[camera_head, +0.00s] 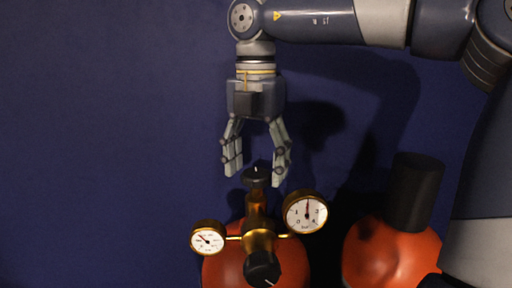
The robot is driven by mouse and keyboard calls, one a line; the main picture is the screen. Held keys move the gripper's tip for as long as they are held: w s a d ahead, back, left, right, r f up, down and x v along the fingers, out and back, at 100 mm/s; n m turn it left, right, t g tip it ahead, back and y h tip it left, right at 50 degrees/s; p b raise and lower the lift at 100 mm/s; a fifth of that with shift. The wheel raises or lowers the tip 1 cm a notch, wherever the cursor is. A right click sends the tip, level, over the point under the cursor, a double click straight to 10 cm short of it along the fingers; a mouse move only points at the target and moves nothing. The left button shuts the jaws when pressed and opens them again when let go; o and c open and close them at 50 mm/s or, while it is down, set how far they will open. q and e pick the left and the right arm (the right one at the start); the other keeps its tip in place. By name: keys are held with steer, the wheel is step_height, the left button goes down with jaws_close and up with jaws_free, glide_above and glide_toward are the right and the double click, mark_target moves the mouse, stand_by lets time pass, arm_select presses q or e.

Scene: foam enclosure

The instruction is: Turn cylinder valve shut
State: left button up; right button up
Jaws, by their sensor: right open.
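An orange gas cylinder (222,270) stands at the bottom centre with a brass valve and regulator (258,222) on top. A black valve knob (256,175) sits at the top of the brass stem, and a second black knob (262,268) faces me lower down. Two round gauges flank the brass body, a smaller left gauge (207,239) and a larger right gauge (305,212). My right gripper (254,172) points down, open, with its fingers on either side of the top knob. I cannot tell whether they touch it. My left gripper is not in view.
A second orange cylinder (386,255) with a black cap (413,190) stands to the right. A dark blue wall (110,130) fills the background. The space left of the gripper is clear.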

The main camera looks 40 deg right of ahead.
mark_target(256, 173)
step_height(256, 173, up, 12)
stand_by(0.5)
